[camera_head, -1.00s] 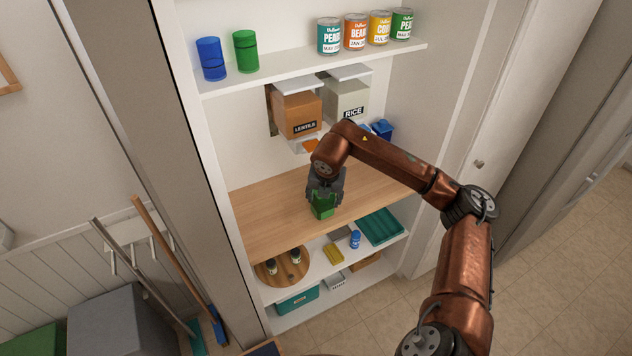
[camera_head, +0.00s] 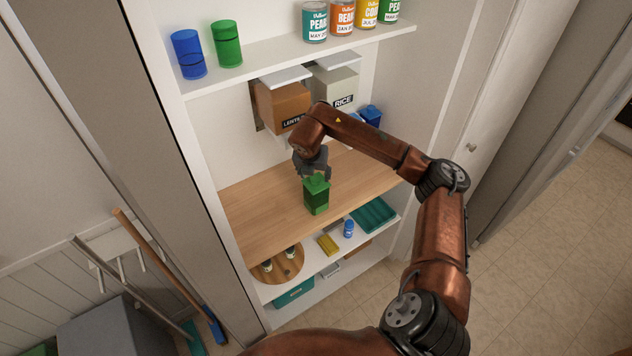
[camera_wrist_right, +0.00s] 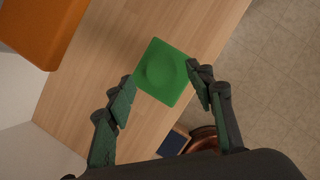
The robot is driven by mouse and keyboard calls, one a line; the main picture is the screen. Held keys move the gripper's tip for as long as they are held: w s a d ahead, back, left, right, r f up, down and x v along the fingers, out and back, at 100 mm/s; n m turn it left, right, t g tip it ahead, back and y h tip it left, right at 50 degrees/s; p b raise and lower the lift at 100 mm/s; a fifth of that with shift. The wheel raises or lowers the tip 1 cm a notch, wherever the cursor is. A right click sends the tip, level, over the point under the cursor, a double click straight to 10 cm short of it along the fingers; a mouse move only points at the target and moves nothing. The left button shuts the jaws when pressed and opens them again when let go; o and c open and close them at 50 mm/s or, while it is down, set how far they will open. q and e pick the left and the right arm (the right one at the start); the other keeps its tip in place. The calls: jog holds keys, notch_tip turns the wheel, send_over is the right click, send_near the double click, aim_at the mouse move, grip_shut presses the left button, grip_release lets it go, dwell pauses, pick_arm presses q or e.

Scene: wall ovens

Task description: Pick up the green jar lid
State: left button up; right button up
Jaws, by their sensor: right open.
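A green jar with a lighter green lid (camera_head: 316,182) stands upright on the wooden counter (camera_head: 260,205). The dark green jar body (camera_head: 316,204) shows below the lid. My right gripper (camera_head: 314,172) is just above the lid, pointing down, and hides part of its top. In the right wrist view the square lid (camera_wrist_right: 162,72) with a round recess lies ahead of the open fingers (camera_wrist_right: 160,76), one fingertip toward each side. I cannot tell whether they touch it. My left gripper is not in view.
The counter left of the green jar is clear.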

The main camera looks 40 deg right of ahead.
jog(key=shift+x, duration=1.1)
jog(key=shift+s, duration=0.1)
jog(key=c, duration=0.8)
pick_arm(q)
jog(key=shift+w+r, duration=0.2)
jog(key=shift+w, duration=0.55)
pick_arm(e)
jog(key=c, duration=0.4)
